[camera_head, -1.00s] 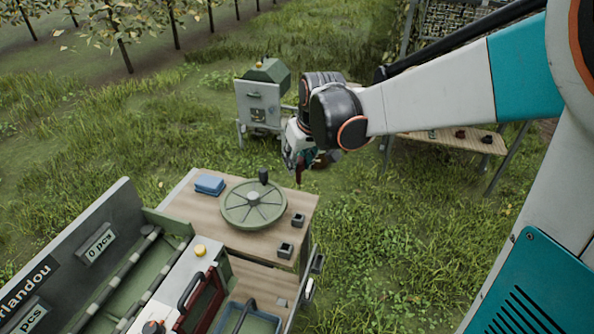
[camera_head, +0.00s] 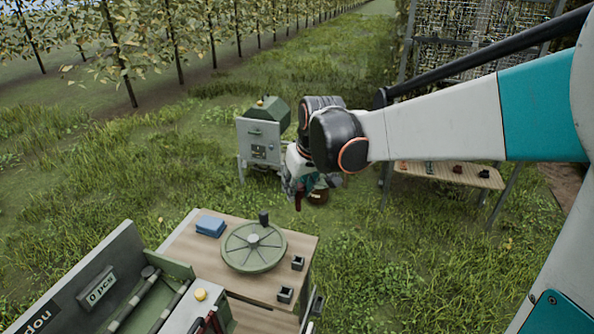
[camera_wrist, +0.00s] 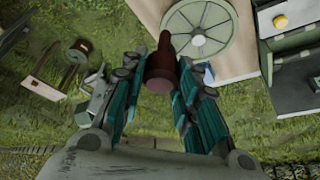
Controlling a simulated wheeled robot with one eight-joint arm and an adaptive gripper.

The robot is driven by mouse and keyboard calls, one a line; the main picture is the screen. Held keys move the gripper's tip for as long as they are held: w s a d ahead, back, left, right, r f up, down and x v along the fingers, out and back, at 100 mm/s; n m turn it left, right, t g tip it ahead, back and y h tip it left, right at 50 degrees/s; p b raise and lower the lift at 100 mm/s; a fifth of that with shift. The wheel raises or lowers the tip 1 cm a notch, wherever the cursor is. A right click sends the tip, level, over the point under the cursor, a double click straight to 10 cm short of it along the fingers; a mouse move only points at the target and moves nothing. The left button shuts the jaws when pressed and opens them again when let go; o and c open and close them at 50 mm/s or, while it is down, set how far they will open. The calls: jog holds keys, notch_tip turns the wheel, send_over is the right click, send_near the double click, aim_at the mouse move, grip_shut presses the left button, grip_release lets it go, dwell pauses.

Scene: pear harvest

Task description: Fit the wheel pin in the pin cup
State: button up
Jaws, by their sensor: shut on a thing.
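My gripper (camera_head: 298,187) is shut on a dark red wheel pin (camera_wrist: 161,66). In the wrist view the pin sits between the two teal fingers. In the head view its tip (camera_head: 298,203) hangs below the gripper, beyond the table's right far corner and over the grass. The green spoked wheel (camera_head: 254,247) lies flat on the wooden table, with a dark knob on its far rim. Two small dark square cups stand on the table right of the wheel, one farther (camera_head: 297,263) and one nearer (camera_head: 285,295). I cannot tell which is the pin cup.
A blue block (camera_head: 210,226) lies at the table's far left. A grey cabinet with a green top (camera_head: 262,140) stands on the grass behind my gripper. A wooden bench (camera_head: 450,176) with small items is at the right. A yellow button (camera_head: 200,294) is in front.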

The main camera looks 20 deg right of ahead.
jog(key=shift+s+r+p, duration=0.15)
jog(key=shift+r+p, duration=0.85)
jog(key=shift+r, duration=0.55)
jog(key=shift+f, duration=0.1)
